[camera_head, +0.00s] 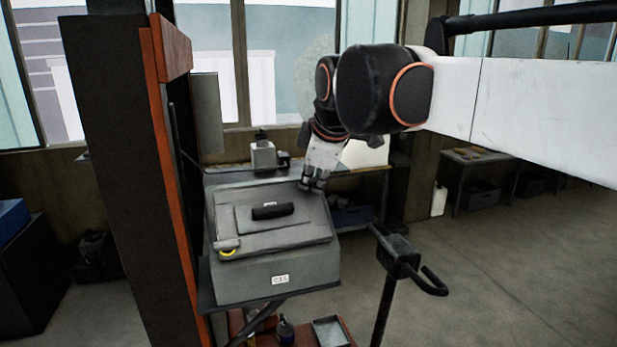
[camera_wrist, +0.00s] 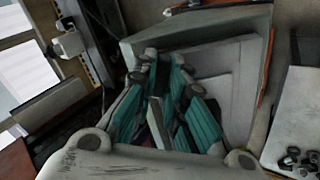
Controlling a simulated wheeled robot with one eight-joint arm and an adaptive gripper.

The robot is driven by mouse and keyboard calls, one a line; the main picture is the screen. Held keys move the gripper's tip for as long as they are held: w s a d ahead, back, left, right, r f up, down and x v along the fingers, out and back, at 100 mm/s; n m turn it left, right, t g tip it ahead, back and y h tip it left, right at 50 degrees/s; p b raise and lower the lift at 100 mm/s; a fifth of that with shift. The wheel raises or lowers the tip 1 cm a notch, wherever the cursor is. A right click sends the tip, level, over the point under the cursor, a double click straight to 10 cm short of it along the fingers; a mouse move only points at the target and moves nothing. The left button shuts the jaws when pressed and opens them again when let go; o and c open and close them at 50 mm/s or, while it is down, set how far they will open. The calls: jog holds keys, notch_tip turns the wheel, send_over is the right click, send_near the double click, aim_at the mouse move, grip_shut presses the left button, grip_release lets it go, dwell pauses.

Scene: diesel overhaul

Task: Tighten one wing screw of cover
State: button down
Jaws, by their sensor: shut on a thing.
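The cover (camera_head: 285,237) is the sloped grey lid on top of a grey box (camera_head: 262,285), with a black handle (camera_head: 272,211) on its raised middle panel. A yellow ring-like mark (camera_head: 228,252) shows at the lid's lower left corner. My gripper (camera_head: 313,183) points down at the lid's upper right corner. In the wrist view my gripper (camera_wrist: 165,68) has its teal-padded fingers close together against the grey lid (camera_wrist: 215,85). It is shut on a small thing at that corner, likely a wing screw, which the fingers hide.
A dark post with orange edging (camera_head: 165,150) stands close left of the box. A stand with a black handle (camera_head: 405,262) rises in front right. Behind is a workbench (camera_head: 355,180) holding a pale container. Floor on the right is open.

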jog(key=shift+m, duration=0.5)
jog(key=m, duration=0.4)
jog(key=shift+m, duration=0.5)
jog(key=m, duration=0.3)
jog(key=shift+m, duration=0.4)
jog(key=shift+m, duration=0.9)
jog(key=c, duration=1.5)
grip_release()
